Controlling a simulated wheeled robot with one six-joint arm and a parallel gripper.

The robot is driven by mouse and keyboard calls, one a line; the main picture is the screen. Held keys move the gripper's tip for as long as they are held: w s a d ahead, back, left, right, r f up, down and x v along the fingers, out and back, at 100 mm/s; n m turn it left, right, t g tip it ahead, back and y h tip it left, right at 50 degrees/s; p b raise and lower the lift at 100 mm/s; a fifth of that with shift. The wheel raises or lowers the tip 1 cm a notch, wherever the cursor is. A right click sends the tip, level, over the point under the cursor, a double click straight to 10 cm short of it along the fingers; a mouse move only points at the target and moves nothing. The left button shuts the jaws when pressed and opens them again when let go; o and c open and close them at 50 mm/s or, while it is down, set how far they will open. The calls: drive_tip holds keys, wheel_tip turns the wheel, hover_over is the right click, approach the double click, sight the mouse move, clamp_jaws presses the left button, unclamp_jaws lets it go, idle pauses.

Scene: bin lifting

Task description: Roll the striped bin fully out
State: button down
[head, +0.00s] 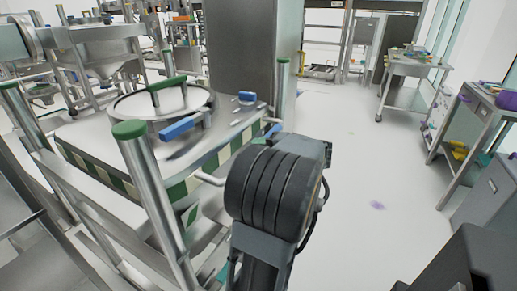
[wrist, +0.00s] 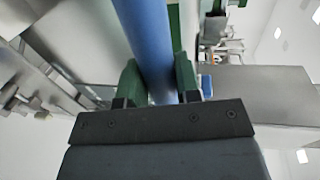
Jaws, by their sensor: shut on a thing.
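The striped bin (head: 118,180) is a large steel container with a green-and-cream striped band, at the left of the head view. It stands among steel posts with green caps (head: 130,129). A round lid (head: 165,100) with a green handle and blue levers (head: 188,126) is on top. In the wrist view, the green fingers of my gripper (wrist: 158,82) are shut on a blue bar (wrist: 145,35), which passes between them. In the head view, my dark arm hides most of the gripper at the bin's right side.
A steel column (head: 240,55) rises behind the bin. Open pale floor (head: 365,150) lies to the right, with a small purple patch (head: 377,205). Steel tables (head: 410,66) and a shelf cart (head: 482,110) stand along the right side.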

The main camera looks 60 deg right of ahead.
drive_tip(key=c, duration=1.2)
unclamp_jaws()
drive_tip(key=shift+s+d+f, duration=0.1)
drive_tip(key=shift+s+f, duration=0.1)
drive_tip(key=shift+f, duration=0.3)
drive_tip(key=shift+c, duration=0.2)
drive_tip(key=shift+o, duration=0.7)
drive_tip(key=shift+d, duration=0.15)
drive_tip(key=shift+o, duration=1.4)
drive_tip(key=shift+r, duration=0.15)
drive_tip(key=a+p+v, duration=0.1)
drive_tip(key=v, duration=1.2)
drive_tip(key=shift+s+d, duration=0.4)
drive_tip(key=shift+d, duration=0.05)
drive_tip(key=shift+r, duration=0.15)
